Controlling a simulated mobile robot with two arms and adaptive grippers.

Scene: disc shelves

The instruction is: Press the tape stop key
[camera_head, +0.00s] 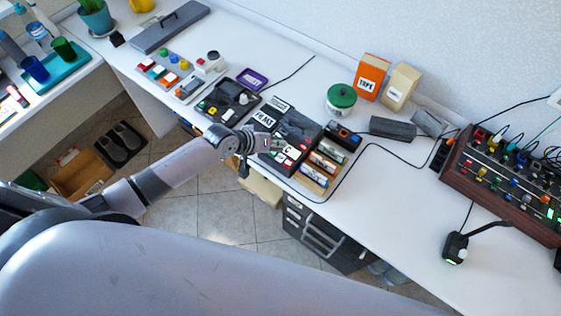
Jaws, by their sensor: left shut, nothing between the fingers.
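A dark tape machine (297,124) stands near the front edge of the white desk, in the middle of the head view. Small red and white keys (291,154) show along its near side. Which of them is the stop key is too small to tell. My left arm comes in from the left, and my left gripper (277,146) is shut and empty at the machine's near left side, close to the keys. I cannot tell whether it touches them. The gripper hides part of the machine's front. My right gripper is not in view.
A green-lidded jar (341,101) and an orange box (370,77) stand behind. A mixer panel (510,180) is at right.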

